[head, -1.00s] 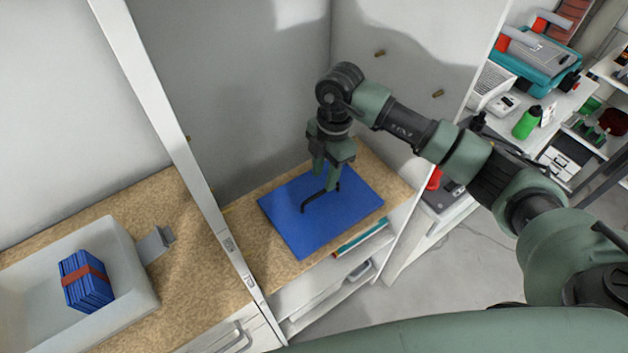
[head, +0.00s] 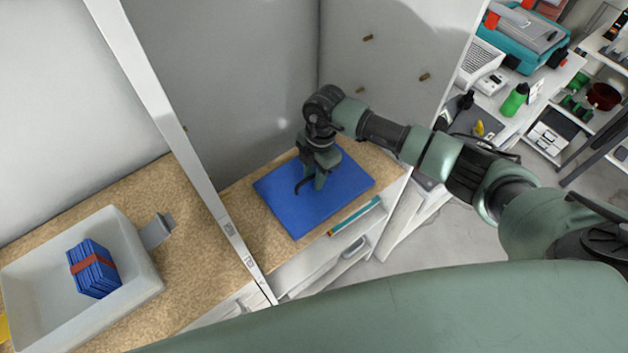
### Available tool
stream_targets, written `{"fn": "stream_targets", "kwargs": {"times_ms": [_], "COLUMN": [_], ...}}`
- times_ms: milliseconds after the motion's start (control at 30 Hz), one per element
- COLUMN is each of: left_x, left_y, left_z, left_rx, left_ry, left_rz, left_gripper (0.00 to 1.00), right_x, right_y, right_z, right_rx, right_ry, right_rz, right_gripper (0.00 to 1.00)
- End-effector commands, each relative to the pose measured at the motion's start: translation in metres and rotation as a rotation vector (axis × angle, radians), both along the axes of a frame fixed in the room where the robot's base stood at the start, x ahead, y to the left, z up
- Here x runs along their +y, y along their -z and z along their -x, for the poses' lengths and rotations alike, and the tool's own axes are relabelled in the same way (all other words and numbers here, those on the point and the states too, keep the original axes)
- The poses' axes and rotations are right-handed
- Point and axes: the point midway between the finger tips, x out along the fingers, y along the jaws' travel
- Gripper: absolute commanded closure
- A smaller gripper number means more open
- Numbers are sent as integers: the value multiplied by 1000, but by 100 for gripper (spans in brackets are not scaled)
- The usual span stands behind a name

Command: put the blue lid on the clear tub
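The blue lid (head: 345,190) lies flat on the wood-topped shelf in the right-hand bay, with a dark curved handle (head: 299,187) on top. My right gripper (head: 312,184) points down over the lid, with its fingers at the handle. The fingers and handle overlap in this view, so I cannot tell whether they are closed on it. The clear tub (head: 140,293), whitish and uncovered, stands in the left-hand bay at the lower left. A blue bundle with a red band (head: 94,268) lies in it. My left gripper is not in view.
A white upright post (head: 185,150) divides the two bays. A grey bracket (head: 157,231) stands beside the tub. A teal and orange item (head: 355,216) sits below the lid's shelf. A bench with a green bottle (head: 515,99) is at the right.

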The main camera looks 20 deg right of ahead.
Motion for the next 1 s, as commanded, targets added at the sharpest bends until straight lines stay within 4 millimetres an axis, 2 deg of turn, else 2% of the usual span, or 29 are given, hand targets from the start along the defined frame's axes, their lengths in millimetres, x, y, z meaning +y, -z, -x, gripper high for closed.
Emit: {"fn": "stream_targets", "kwargs": {"times_ms": [33, 67, 100, 467, 633, 767, 867, 1000], "left_x": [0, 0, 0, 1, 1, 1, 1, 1], "left_y": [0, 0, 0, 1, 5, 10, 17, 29], "left_z": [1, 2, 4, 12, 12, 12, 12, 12], "left_rx": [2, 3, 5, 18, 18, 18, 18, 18], "left_ry": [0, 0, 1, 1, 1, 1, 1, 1], "left_rz": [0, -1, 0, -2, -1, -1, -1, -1], "left_gripper": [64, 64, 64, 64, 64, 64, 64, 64], "right_x": [0, 0, 0, 0, 0, -1, 0, 0], "right_y": [0, 0, 0, -2, -12, -31, -54, -94], "right_z": [0, 0, 0, -1, -2, -2, -2, -2], "right_rx": [0, 0, 0, -2, -5, -5, -8, -9], "right_ry": [0, 0, 0, 1, 2, 0, -2, -1], "right_rz": [0, 0, 0, -1, -2, -1, -2, -1], "right_gripper": [89, 98, 100, 100, 100, 100, 100, 100]}}
